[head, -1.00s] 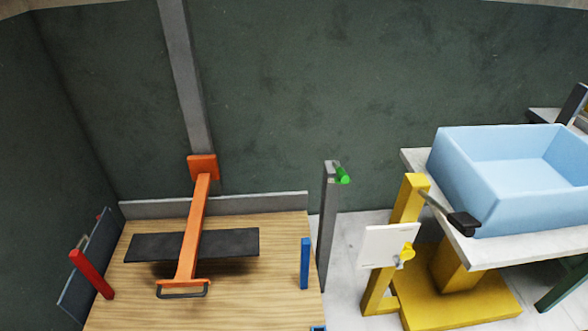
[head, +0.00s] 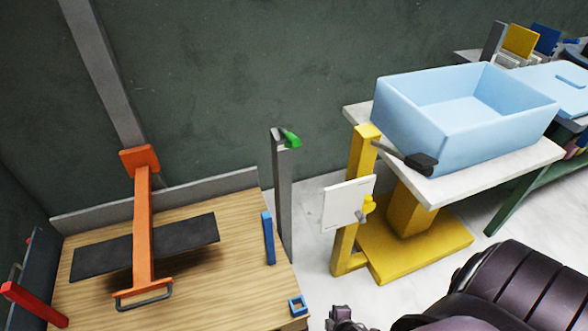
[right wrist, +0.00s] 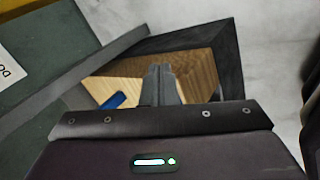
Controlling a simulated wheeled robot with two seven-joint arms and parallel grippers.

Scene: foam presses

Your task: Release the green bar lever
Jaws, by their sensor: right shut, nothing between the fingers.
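A short green lever (head: 290,138) sits at the top of an upright grey post (head: 282,195), right of the wooden press table. My right gripper (head: 340,318) shows at the bottom edge of the head view, well below and to the right of the green lever and apart from it. In the right wrist view its fingers (right wrist: 160,72) are together with nothing between them, over a wooden surface. The green lever is not seen in the right wrist view. My left gripper is not in view.
An orange press arm (head: 143,225) with a handle stands over a dark pad (head: 92,262) on the wooden table (head: 215,285). A blue block (head: 268,238) and a red bar (head: 35,305) are at its sides. A yellow-legged stand (head: 410,215) carries a light-blue bin (head: 400,115).

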